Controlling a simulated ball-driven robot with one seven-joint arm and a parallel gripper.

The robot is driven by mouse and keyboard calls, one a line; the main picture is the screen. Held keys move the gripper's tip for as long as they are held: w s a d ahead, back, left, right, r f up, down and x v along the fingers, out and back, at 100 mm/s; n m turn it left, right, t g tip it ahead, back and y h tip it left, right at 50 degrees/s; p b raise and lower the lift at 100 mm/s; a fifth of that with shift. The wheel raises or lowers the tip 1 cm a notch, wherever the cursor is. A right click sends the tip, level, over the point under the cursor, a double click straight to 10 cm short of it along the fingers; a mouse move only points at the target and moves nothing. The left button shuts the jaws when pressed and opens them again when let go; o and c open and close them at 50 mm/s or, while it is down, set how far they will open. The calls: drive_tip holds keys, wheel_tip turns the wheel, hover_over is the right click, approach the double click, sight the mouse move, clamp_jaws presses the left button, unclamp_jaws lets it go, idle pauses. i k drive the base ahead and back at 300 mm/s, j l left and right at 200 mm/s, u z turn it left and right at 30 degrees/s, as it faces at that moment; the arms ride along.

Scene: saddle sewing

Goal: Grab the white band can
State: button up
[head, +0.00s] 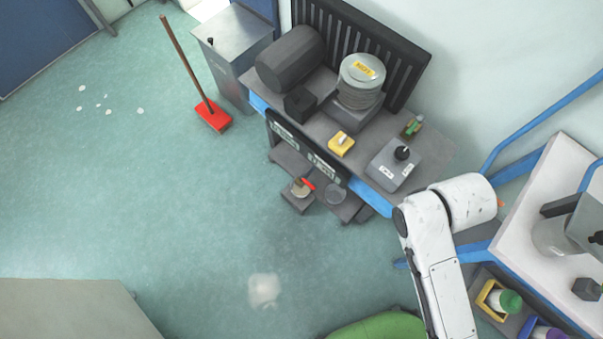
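No can is plainly marked with a white band. At the lower right, a can with a green top and white lower part (506,300) sits in a yellow bin (483,302). Beside it, a purple-topped item (556,334) is cut off by the bottom edge. I cannot tell which of these, if either, is the white band can. My white arm rises from the bottom edge and bends in front of the right-hand bench. My gripper is not in view.
A blue-edged workbench (345,128) holds a grey cylinder (291,60), a yellow-labelled round container (361,80) and a yellow box (341,143). A white-topped bench (533,215) stands right. A red broom (213,116) leans near a metal cabinet (228,45). The left floor is mostly clear.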

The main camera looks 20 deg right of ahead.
sight(300, 194)
drive_tip(key=i+j+z, duration=0.65)
drive_tip(key=j, duration=0.35)
drive_tip(key=i+j+z, duration=0.3)
drive_tip(key=j, duration=0.3)
drive_tip(key=i+j+z, duration=0.3)
drive_tip(key=j, duration=0.35)
drive_tip(key=i+j+z, duration=0.15)
drive_tip(key=j+z, duration=0.2)
drive_tip(key=j, duration=0.35)
drive_tip(key=j+z, duration=0.3)
drive_tip(key=j, duration=0.45)
drive_tip(key=j+z, duration=0.3)
drive_tip(key=j, duration=0.45)
drive_tip(key=k+j+z, duration=0.25)
drive_tip(key=j, duration=0.3)
drive_tip(key=k+j+z, duration=0.15)
drive_tip(key=j+z, duration=0.15)
drive_tip(key=j, duration=0.2)
drive_tip(key=k+j+z, duration=0.25)
drive_tip(key=j, duration=0.25)
drive_tip(key=k+j+z, duration=0.3)
drive_tip(key=k+j, duration=0.05)
drive_tip(key=j, duration=0.05)
